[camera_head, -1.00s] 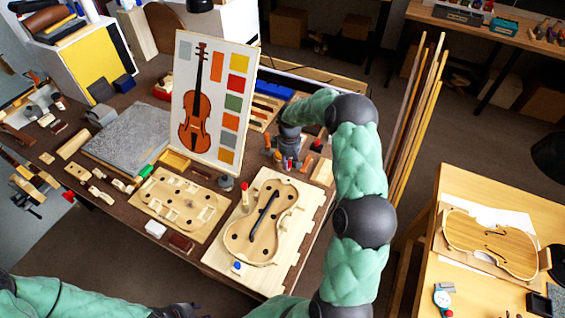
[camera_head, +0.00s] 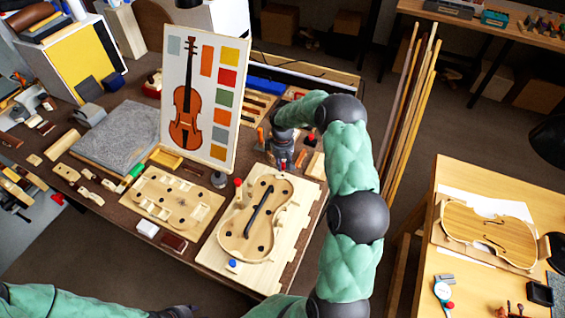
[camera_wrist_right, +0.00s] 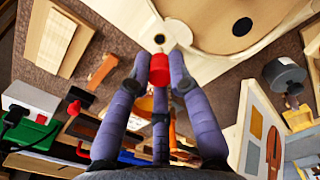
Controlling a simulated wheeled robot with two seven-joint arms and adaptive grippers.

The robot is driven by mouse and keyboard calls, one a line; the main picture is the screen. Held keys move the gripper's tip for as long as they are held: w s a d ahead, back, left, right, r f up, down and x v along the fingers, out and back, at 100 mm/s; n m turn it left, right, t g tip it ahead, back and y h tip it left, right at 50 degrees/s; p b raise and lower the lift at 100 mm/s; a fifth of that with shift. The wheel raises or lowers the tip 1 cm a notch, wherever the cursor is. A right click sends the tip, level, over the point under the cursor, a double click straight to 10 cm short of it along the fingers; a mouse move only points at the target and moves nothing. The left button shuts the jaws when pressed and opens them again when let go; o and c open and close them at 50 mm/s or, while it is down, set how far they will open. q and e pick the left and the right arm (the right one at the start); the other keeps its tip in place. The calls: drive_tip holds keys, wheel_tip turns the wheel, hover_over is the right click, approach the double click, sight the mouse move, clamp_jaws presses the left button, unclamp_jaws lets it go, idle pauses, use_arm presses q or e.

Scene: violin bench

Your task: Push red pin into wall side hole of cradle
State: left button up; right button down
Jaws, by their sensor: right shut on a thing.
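The pale wooden cradle (camera_head: 308,208) lies on the bench with a violin body (camera_head: 280,208) in it. My right gripper (camera_head: 283,160) is at the cradle's far end, fingers down. In the wrist view, my right gripper (camera_wrist_right: 160,72) is shut on a red pin (camera_wrist_right: 160,68). A dark hole (camera_wrist_right: 159,38) shows in the cradle wood just beyond it; how deep the pin sits cannot be told. The head view hides the held pin. Another red-topped pin (camera_head: 238,182) stands at the cradle's left side. A blue-topped pin (camera_head: 232,263) is near its front. My left gripper (camera_head: 178,312) is partly visible at the bottom edge.
A violin picture board (camera_head: 205,105) stands left of my right gripper. A wooden form (camera_head: 172,197) lies left of the cradle. Several tools and a round dark-topped metal object (camera_wrist_right: 283,75) are close around the right gripper. Pale rods (camera_head: 408,110) stand right of the bench.

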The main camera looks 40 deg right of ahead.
drive_tip(key=shift+f, duration=0.65)
drive_tip(key=shift+f+b, duration=0.45)
drive_tip(key=shift+b, duration=0.2)
idle(1.2)
drive_tip(key=shift+r, duration=0.2)
drive_tip(key=shift+f, duration=0.2)
idle(1.8)
drive_tip(key=shift+r, duration=0.2)
idle(1.6)
drive_tip(key=shift+f, duration=0.2)
drive_tip(key=shift+r, duration=0.2)
idle(0.5)
drive_tip(key=shift+d, duration=0.1)
idle(0.5)
